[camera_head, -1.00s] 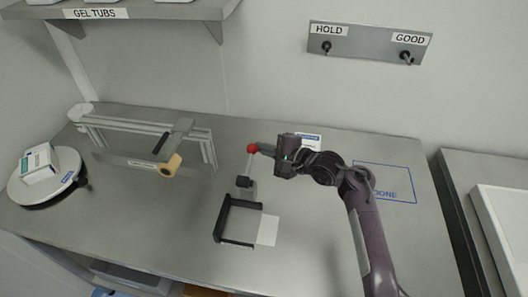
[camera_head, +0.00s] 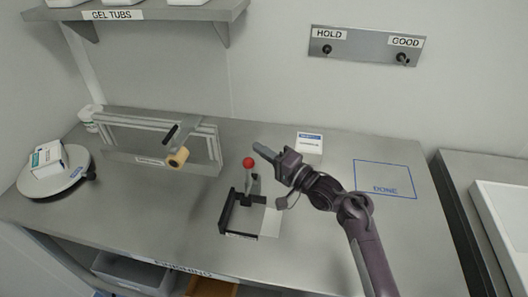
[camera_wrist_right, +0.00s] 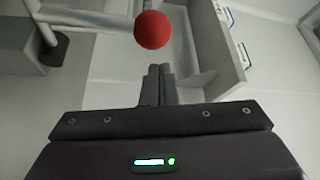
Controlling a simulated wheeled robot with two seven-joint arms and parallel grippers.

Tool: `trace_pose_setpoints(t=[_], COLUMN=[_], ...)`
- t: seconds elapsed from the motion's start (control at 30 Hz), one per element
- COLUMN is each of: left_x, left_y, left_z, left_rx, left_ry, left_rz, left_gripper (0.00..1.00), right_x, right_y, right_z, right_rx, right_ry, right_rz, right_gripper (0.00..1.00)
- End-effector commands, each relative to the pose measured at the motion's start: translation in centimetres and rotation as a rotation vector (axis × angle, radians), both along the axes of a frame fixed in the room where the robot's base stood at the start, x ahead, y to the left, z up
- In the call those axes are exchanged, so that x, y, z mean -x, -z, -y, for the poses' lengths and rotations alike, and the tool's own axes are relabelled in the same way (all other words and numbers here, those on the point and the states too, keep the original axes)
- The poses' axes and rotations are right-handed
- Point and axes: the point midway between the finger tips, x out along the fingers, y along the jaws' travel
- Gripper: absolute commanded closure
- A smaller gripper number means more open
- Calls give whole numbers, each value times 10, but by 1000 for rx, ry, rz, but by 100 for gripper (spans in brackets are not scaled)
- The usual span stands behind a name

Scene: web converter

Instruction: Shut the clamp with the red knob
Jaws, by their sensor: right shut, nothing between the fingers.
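The red knob (camera_head: 248,162) tops the clamp's lever (camera_head: 253,185) in the head view. The lever stands roughly upright at the back of a dark U-shaped fixture (camera_head: 227,213) on the bench. A white sheet (camera_head: 271,222) lies at the fixture's right side. My right gripper (camera_head: 263,151) is shut and empty, up and right of the knob with a small gap showing. In the right wrist view the knob (camera_wrist_right: 153,29) appears just beyond the shut fingertips (camera_wrist_right: 158,70). I cannot tell the exact depth between them. My left gripper is out of view.
A metal frame with a tan roll (camera_head: 178,157) stands left of the clamp. A round scale (camera_head: 50,188) holding a box is at far left. A white box (camera_head: 309,143) sits behind my right gripper. The blue-outlined DONE area (camera_head: 385,177) is empty at right.

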Motion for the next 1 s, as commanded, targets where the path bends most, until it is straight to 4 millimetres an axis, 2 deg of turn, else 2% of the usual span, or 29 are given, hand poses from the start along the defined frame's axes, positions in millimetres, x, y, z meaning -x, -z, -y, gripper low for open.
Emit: trace_pose_setpoints(t=[0.03, 0.4, 1.0], left_x=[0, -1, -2], left_y=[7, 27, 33], left_z=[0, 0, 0], left_rx=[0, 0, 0], left_ry=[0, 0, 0], left_rz=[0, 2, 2], left_gripper=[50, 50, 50], right_x=[4, 27, 34], right_y=[4, 6, 5], right_z=[-1, -5, -7], right_rx=[8, 54, 70], right_ry=[0, 0, 1], right_rz=[40, 273, 354], right_gripper=[100, 100, 100])
